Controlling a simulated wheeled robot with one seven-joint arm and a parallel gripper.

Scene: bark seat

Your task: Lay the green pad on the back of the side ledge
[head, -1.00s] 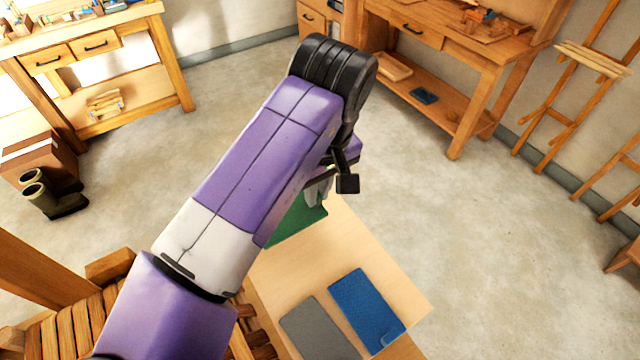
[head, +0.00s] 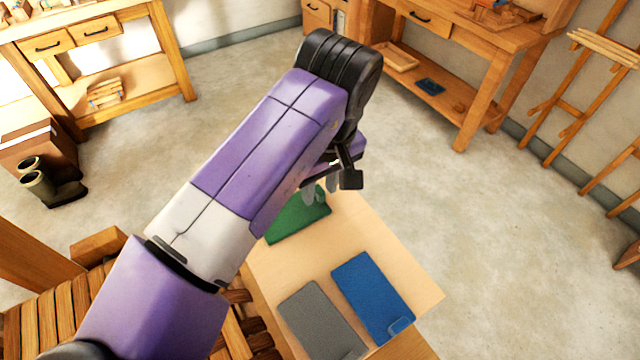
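The green pad (head: 297,222) lies on the far end of the pale wooden side ledge (head: 343,234). It looks flat, and my arm hides its left part. My gripper (head: 321,190) is over the pad's far right edge. Its two grey fingers show apart with a gap between them, and nothing is seen held. My wrist hides the upper part of the gripper. I cannot tell whether a fingertip touches the pad.
A blue pad (head: 372,297) and a grey pad (head: 320,322) lie side by side on the ledge's near part. A slatted wooden seat (head: 50,325) is at lower left. Workbenches (head: 480,60) stand farther off, with open floor between.

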